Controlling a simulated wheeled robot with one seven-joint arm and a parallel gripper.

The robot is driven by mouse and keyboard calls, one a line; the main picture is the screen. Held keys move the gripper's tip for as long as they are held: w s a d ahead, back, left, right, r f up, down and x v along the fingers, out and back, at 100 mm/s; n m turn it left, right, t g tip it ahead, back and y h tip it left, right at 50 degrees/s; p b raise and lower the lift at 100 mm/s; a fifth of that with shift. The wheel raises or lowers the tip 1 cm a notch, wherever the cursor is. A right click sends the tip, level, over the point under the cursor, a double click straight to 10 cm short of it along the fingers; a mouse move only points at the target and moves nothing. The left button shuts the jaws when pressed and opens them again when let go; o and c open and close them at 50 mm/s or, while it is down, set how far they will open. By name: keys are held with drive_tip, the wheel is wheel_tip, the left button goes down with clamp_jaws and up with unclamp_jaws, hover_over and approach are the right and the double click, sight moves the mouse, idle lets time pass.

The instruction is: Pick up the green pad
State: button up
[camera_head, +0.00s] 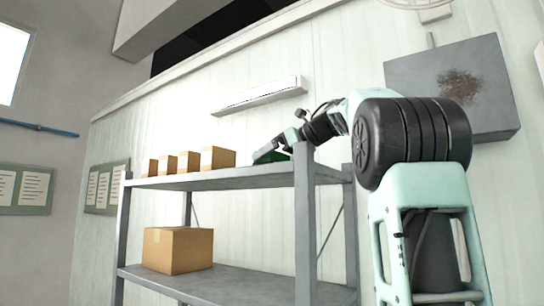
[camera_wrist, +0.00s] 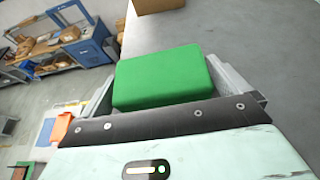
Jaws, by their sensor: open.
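The green pad (camera_wrist: 162,77) is a flat block with rounded edges. In the wrist view it lies between the two fingers of my gripper (camera_wrist: 170,88), one finger on each side. My gripper is open; I cannot tell whether either finger touches the pad. In the head view my gripper (camera_head: 268,155) is at the top shelf, close behind the front right post. Only a small dark green bit of the pad (camera_head: 281,156) shows there, mostly hidden by the gripper.
The grey shelf rack (camera_head: 225,180) holds several small cardboard boxes (camera_head: 188,162) left of my gripper. A larger box (camera_head: 177,250) sits on the lower shelf. In the wrist view a box (camera_wrist: 157,5) stands just beyond the pad. The rack's post (camera_head: 305,225) rises near my arm.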

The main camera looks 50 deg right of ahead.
drive_tip(key=shift+w+f, duration=0.2)
drive_tip(key=shift+w, duration=0.2)
drive_tip(key=shift+c, duration=0.3)
drive_tip(key=c, duration=0.6)
drive_tip(key=shift+r, duration=0.1)
